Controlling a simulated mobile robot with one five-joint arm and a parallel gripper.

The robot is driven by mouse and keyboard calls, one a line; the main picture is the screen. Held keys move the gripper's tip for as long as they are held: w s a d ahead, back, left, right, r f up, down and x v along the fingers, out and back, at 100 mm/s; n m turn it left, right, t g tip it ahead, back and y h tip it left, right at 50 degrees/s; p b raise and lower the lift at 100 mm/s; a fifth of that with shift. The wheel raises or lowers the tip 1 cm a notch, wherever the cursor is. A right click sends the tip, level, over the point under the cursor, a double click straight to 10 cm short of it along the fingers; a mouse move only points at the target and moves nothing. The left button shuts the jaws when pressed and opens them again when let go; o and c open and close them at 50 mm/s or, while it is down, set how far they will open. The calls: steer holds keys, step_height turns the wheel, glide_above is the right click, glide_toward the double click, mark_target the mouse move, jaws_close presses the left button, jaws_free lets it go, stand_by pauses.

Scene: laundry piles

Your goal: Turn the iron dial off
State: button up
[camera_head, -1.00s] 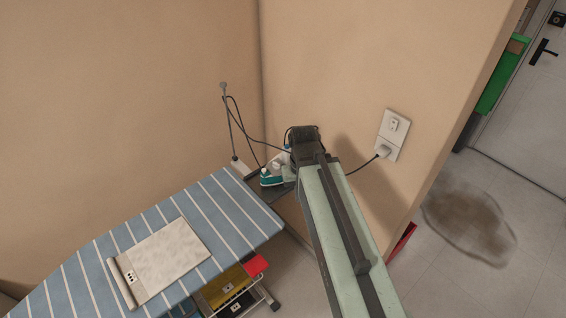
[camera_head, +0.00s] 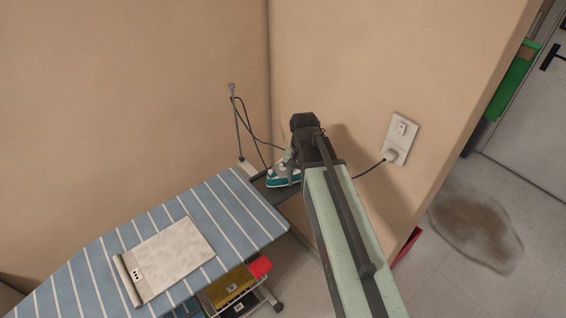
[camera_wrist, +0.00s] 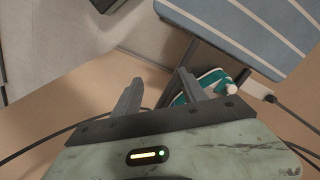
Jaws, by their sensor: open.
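The iron (camera_head: 283,174) is teal and white and sits on the dark rest at the far right end of the striped ironing board (camera_head: 196,216). In the wrist view the iron (camera_wrist: 206,84) shows behind and right of my fingers, with a white round knob-like part (camera_wrist: 232,89) at its right. I cannot tell for sure whether that is the dial. My gripper (camera_wrist: 156,92) is open and empty, its right finger overlapping the iron in the picture. Contact cannot be told. In the head view my arm hides the fingertips and part of the iron.
A wall outlet (camera_head: 397,139) with a plugged-in cord is right of my arm. A thin cord-holder pole (camera_head: 237,122) with a looped cord stands behind the iron. Walls close in behind the iron. A dark stain (camera_head: 474,232) marks the floor.

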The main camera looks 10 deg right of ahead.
steer(key=w+r, duration=0.1)
steer(key=w, duration=0.2)
steer(key=w+a+m+p, duration=0.1)
steer(key=w, duration=0.2)
steer(key=w+r+m+p, duration=0.1)
steer(key=w, duration=0.2)
steer(key=shift+a+r, duration=0.3)
steer(key=w, duration=0.1)
steer(key=w+a+r+p, duration=0.2)
steer(key=w, duration=0.1)
steer(key=shift+a+r, duration=0.15)
steer(key=shift+a, duration=0.05)
steer(key=shift+s, duration=0.1)
step_height(320, 180, down, 8)
steer(key=b, duration=0.8)
jaws_close()
